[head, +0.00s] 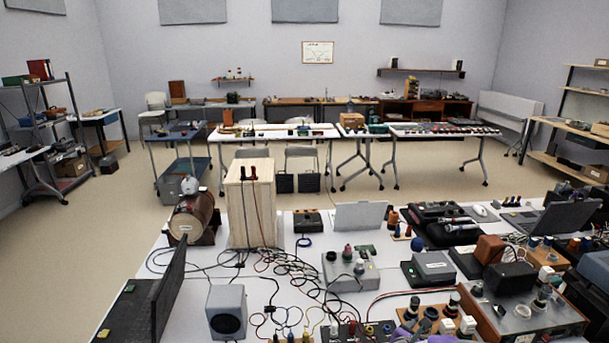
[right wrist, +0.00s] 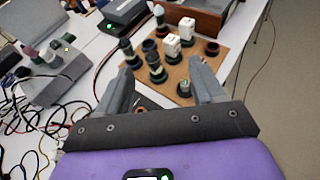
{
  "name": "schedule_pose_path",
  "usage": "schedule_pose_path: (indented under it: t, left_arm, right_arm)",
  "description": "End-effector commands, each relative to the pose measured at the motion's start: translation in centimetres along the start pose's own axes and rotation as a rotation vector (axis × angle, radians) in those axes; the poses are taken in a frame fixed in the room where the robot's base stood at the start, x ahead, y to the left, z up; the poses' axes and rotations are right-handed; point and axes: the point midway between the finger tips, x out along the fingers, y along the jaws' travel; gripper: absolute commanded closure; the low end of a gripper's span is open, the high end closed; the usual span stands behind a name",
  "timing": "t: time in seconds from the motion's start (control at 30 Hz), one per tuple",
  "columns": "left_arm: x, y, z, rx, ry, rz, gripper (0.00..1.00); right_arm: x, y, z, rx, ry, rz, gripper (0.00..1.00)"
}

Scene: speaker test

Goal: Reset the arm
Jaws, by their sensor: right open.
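My right gripper (right wrist: 162,78) is open in the right wrist view, its two grey fingers apart with nothing held between them. It is over the table at a wooden board (right wrist: 206,66) with dark round terminals and white blocks on it. Whether the fingers touch the board I cannot tell. In the head view a bit of purple at the bottom edge looks like part of my right arm, mostly cut off. My left gripper is in neither view.
The white table (head: 285,268) is crowded with a wooden speaker box (head: 250,205), a grey speaker (head: 227,311), an open laptop (head: 552,218), loose cables and several instruments. In the right wrist view, a grey knob box (right wrist: 58,82) stands left, with bare floor (right wrist: 290,100) right.

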Motion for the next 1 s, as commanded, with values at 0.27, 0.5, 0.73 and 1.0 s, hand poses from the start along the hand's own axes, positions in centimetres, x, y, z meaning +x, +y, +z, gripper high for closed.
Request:
schedule_pose_path:
  t: [0.27,0.5,0.73,1.0]
  left_arm:
    - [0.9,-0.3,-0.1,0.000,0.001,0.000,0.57]
    - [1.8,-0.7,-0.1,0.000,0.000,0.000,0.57]
    - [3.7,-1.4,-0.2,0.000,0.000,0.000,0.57]
    - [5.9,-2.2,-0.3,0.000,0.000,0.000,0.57]
  right_arm:
    - [-0.5,-2.4,-8.1,0.112,0.245,-0.089,0.32]
    - [-3.1,-5.0,-17.4,0.287,0.533,-0.230,0.32]
    - [-11.1,-7.3,-30.4,0.669,0.949,-0.551,0.32]
    - [-20.6,-6.1,-39.5,1.301,1.208,-1.081,0.32]
